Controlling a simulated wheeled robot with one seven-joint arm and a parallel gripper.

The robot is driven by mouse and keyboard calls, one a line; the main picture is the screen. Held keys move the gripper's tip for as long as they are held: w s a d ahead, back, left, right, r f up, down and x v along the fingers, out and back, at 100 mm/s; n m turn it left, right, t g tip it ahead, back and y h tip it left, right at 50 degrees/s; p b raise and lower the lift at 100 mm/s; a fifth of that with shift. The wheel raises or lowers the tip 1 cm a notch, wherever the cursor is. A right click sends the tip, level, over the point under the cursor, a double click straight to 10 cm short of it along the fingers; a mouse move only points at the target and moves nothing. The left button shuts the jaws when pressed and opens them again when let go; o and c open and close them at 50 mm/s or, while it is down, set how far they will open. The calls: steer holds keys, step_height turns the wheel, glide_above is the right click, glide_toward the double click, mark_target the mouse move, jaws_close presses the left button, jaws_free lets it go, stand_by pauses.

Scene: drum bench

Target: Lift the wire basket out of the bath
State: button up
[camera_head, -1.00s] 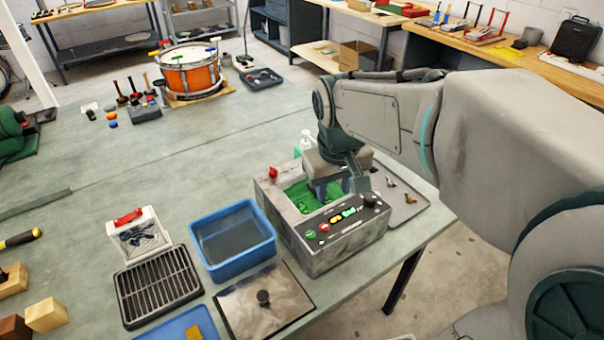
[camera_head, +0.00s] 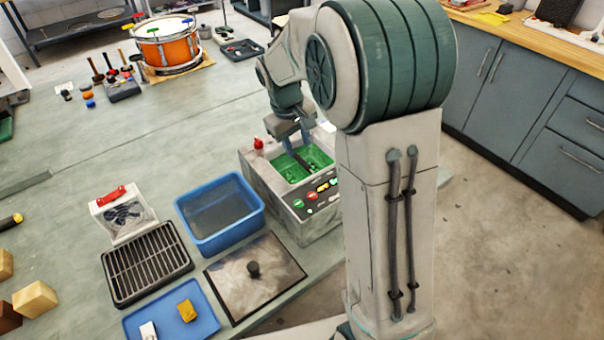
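The bath is a grey metal box (camera_head: 272,195) with lit buttons on its front, on the bench. Its open top shows green inside (camera_head: 318,154). My gripper (camera_head: 304,164) points down over the opening, its tips at or inside the green area. The finger gap is too small to judge. I cannot make out a wire basket in the bath; my gripper and arm cover part of the opening. A white box-like holder with a red handle (camera_head: 122,212) and dark lines inside stands on the bench to the left; I cannot tell what it is.
A blue tub (camera_head: 220,235) stands left of the bath. A black slatted rack (camera_head: 147,264), a flat lid with a knob (camera_head: 254,279) and a blue tray (camera_head: 170,318) lie nearer. An orange drum (camera_head: 167,48) stands at the back. The bench middle is clear.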

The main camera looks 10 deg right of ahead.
mark_target(301, 160)
steer(key=f, duration=0.5)
steer(key=d+f+p, duration=0.1)
steer(key=f, duration=0.1)
steer(key=shift+w+d+f, duration=0.1)
steer(key=shift+w+f, duration=0.1)
steer(key=shift+w, duration=0.05)
steer(key=shift+c, duration=0.4)
jaws_close()
